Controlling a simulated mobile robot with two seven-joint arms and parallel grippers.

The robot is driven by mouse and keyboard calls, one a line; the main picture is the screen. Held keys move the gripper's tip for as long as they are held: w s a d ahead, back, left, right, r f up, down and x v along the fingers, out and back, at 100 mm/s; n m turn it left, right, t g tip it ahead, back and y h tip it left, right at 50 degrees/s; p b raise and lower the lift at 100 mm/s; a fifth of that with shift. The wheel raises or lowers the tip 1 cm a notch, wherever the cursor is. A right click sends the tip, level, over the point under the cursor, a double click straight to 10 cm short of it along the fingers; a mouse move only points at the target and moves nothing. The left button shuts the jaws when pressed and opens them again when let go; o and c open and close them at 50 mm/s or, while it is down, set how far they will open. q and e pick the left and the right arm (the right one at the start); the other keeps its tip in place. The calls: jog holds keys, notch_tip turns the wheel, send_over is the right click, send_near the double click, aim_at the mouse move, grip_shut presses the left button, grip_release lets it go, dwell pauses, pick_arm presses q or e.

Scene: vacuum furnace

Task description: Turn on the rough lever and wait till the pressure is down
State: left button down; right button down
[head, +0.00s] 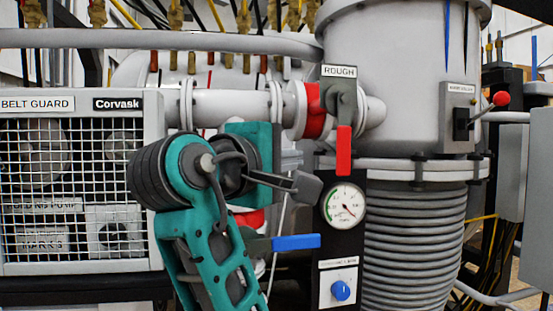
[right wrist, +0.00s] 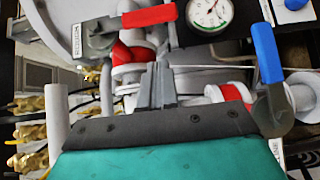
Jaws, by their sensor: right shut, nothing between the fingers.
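The rough lever (head: 344,150) has a red handle hanging straight down, across the horizontal pipe, under the ROUGH label (head: 339,71). It also shows in the right wrist view (right wrist: 149,16). The pressure gauge (head: 343,207) is a round white dial below the lever; its dark needle points to the lower right. The gauge also shows in the right wrist view (right wrist: 210,12). My right gripper (head: 308,187) is shut and empty, left of the gauge and below-left of the red handle, apart from it in the right wrist view (right wrist: 157,85). My left gripper is not in view.
A blue lever (head: 296,242) points right below my right gripper. A blue knob (head: 341,290) is under the gauge. A small red-knobbed lever (head: 500,99) is at the right. The mesh belt guard (head: 80,265) stands at the left; bellows (head: 415,240) are at the right.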

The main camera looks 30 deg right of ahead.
aim_at(344, 134)
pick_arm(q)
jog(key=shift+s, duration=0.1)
pick_arm(e)
jog(key=w+d, duration=0.1)
jog(key=d, duration=0.6)
jog(key=shift+d, duration=0.2)
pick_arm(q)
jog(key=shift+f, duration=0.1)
pick_arm(e)
jog(key=shift+w+d, duration=0.1)
